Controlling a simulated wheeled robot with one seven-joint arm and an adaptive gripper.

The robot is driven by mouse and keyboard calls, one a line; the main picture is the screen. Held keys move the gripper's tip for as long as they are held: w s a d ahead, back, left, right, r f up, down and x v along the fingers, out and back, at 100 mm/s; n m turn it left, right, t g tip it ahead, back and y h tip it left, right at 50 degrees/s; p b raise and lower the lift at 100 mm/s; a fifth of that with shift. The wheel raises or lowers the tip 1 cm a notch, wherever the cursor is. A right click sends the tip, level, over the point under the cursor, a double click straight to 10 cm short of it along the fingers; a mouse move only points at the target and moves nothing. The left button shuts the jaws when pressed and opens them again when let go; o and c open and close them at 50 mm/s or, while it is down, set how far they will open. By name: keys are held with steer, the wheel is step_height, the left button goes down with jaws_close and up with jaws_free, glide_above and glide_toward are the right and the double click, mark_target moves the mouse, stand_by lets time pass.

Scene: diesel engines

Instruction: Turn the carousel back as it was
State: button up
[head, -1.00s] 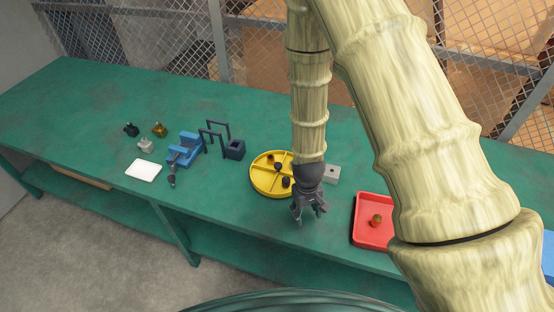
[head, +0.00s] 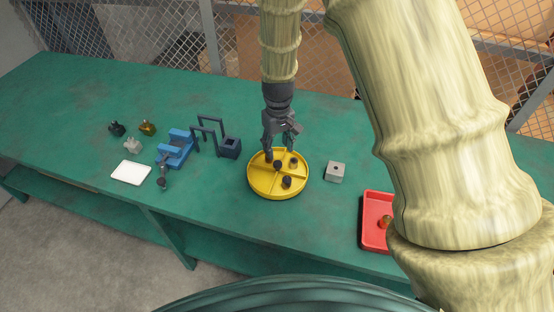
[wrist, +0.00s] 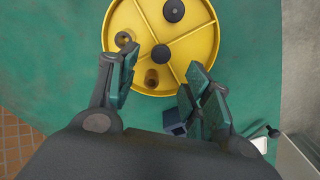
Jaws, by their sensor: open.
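The yellow round carousel (head: 262,186) lies on the green bench, divided by thin walls into compartments. Its dark centre knob (head: 277,165) also shows in the wrist view (wrist: 161,53). One compartment holds a black round piece (head: 287,182); a brass ring-like piece (wrist: 122,39) and a brown cylinder (wrist: 151,78) sit in others. My gripper (head: 281,145) is open and empty at the carousel's back edge, pointing down. In the wrist view its fingers (wrist: 163,75) spread on either side of the brown cylinder. I cannot tell whether they touch anything.
A grey block with a hole (head: 335,172) stands right of the carousel, and a red tray (head: 375,237) farther right. Left are a dark holder (head: 230,147), a blue vise (head: 176,150), a white plate (head: 131,172) and small parts. The bench in front of the carousel is clear.

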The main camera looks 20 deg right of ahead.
mark_target(278, 163)
steer(key=shift+f+p, duration=0.65)
steer(key=shift+f, duration=3.05)
jaws_close()
